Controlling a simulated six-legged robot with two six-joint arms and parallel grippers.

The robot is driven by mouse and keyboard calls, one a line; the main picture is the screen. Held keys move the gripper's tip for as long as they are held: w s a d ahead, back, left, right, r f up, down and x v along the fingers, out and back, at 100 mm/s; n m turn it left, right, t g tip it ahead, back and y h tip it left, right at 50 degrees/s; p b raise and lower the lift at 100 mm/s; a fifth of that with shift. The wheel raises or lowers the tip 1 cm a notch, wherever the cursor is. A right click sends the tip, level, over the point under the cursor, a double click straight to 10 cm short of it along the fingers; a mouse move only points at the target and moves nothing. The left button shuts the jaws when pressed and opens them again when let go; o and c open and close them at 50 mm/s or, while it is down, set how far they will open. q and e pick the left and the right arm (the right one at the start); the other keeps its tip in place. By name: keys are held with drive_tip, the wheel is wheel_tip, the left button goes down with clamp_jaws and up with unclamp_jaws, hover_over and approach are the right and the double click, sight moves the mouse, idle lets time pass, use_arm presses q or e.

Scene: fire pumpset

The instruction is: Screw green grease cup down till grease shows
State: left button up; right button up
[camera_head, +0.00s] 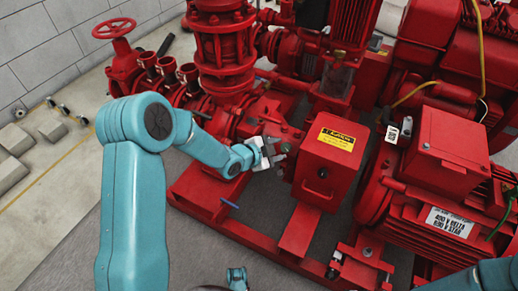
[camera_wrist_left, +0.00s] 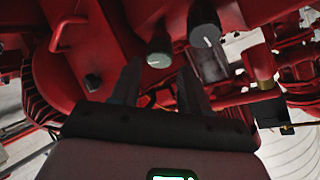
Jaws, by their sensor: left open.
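The green grease cup (camera_head: 285,148) is a small cap beside the red guard box, just past my left gripper (camera_head: 274,152) in the head view. In the left wrist view the green grease cup (camera_wrist_left: 158,50) has a pale round end facing the camera. It lies ahead of the gap between the fingers of my left gripper (camera_wrist_left: 160,80). The fingers are apart, with nothing seen held between them. Contact with the cup cannot be made out. No grease can be made out.
A dark cylinder (camera_wrist_left: 204,30) with a pale end sits right of the cup. The red guard box (camera_head: 325,165) with a yellow label stands close on the right. A red motor (camera_head: 440,185) and a red handwheel (camera_head: 114,28) are farther off.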

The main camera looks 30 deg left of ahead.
use_arm(q)
drive_tip(key=p+v, duration=0.2)
drive_tip(key=v, duration=0.8)
drive_tip(key=shift+s+r, duration=0.15)
drive_tip(key=shift+s, duration=0.2)
drive_tip(key=shift+a, duration=0.15)
